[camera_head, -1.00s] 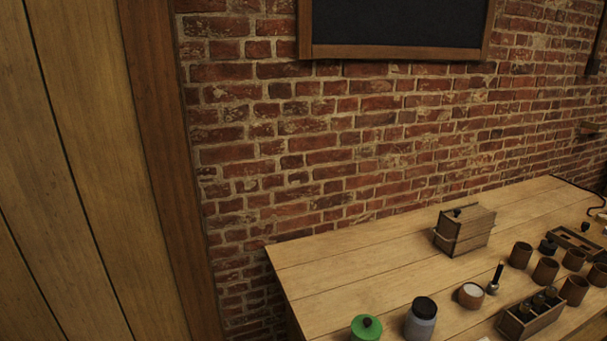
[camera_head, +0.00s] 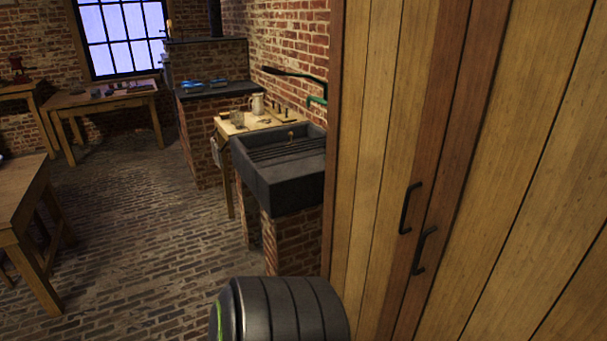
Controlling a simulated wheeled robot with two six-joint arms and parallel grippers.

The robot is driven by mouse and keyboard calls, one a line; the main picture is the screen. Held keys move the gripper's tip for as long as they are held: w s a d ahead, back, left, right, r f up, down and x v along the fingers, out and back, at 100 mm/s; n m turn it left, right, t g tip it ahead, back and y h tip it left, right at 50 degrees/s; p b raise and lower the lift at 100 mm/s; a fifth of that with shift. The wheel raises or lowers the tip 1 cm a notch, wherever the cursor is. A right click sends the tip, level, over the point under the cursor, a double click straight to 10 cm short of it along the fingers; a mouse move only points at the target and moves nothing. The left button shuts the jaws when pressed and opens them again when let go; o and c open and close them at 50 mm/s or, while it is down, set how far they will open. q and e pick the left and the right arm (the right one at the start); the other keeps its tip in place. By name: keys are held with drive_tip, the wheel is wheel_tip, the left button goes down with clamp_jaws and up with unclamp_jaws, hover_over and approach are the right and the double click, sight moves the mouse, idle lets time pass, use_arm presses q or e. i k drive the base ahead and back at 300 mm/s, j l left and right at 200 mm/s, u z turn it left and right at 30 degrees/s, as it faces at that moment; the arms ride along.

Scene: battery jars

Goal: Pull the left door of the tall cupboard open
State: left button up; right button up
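The tall cupboard fills the right side of the view, with plank doors framed in red-brown wood. Its left door (camera_head: 378,150) stands shut against the right door (camera_head: 520,170). A black bar handle (camera_head: 409,208) is on the left door near the middle seam. A second black handle (camera_head: 424,250) is on the right door, a little lower. A dark ribbed part of my own arm (camera_head: 290,310) shows at the bottom, in front of the cupboard's left edge. Neither gripper's fingers are in view.
A dark stone sink (camera_head: 285,165) on brick supports stands just left of the cupboard. Behind it are a small wooden table (camera_head: 240,125) and a brick stove (camera_head: 200,100). A wooden table (camera_head: 25,215) stands at the left. The brick floor (camera_head: 150,240) between is clear.

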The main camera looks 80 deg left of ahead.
sight(395, 66)
drive_tip(key=u, duration=1.85)
